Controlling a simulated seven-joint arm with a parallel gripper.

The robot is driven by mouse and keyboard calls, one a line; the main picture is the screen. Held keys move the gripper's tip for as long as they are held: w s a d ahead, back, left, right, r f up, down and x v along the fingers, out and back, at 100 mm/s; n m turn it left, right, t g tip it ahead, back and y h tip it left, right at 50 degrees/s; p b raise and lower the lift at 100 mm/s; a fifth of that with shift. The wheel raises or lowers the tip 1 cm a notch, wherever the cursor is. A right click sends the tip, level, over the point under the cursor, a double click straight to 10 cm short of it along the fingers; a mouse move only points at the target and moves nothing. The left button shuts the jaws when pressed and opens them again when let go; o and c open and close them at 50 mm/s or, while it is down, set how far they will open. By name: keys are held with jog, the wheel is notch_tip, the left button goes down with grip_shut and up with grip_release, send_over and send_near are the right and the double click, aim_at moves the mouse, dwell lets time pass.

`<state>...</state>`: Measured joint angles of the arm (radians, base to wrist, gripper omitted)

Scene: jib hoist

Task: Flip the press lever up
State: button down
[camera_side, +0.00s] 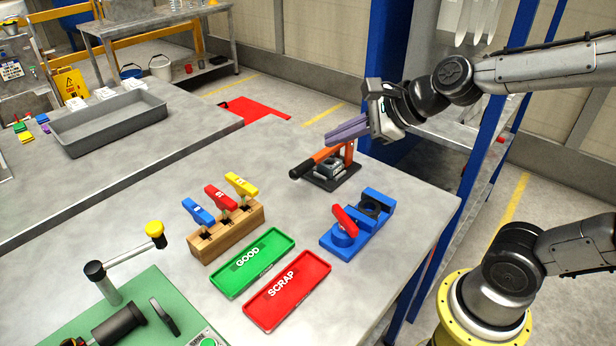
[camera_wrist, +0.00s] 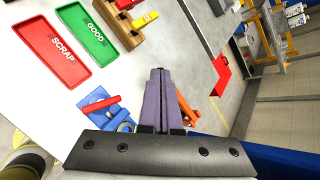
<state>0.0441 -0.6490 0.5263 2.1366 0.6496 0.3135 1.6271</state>
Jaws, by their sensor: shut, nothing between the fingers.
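A small press with a dark base (camera_side: 345,180) stands near the far right edge of the table. Its orange lever (camera_side: 322,156) lies low, slanting down to the left to a dark tip. An orange upright stands at its right end. My gripper (camera_side: 331,137) is shut and empty, its purple fingers just above and behind the lever. I cannot tell whether they touch it. In the wrist view the shut fingers (camera_wrist: 159,72) point away across the table. Orange parts of the press (camera_wrist: 187,108) show to their right; the rest is hidden behind the fingers.
A blue fixture with a red handle (camera_side: 344,221) stands in front of the press. A wooden block (camera_side: 228,232) with several coloured levers, a green GOOD tray (camera_side: 229,280) and a red SCRAP tray (camera_side: 264,312) stand left. Blue shelf posts (camera_side: 484,130) rise at right.

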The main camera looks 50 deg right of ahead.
aim_at(320, 156)
jog(key=w+d+f+m+g+h, duration=0.1)
jog(key=w+d+f+m, duration=0.1)
jog(key=f+m, duration=0.3)
jog(key=w+d+f+m+g+h, duration=0.1)
jog(key=f+m, duration=0.4)
jog(key=f, duration=0.5)
jog(key=w+d, duration=0.1)
jog(key=d, duration=0.1)
jog(key=shift+w+d+m, duration=0.3)
jog(key=shift+w, duration=0.05)
jog(key=shift+w+f, duration=0.1)
jog(key=shift+f, duration=0.1)
jog(key=x, duration=0.9)
jog(key=shift+w+f, duration=0.25)
jog(key=shift+w, duration=0.05)
jog(key=shift+w+r, duration=0.15)
jog(key=shift+r, duration=0.8)
jog(key=shift+w+r, duration=0.15)
jog(key=shift+r, duration=0.85)
jog(key=shift+r, duration=0.1)
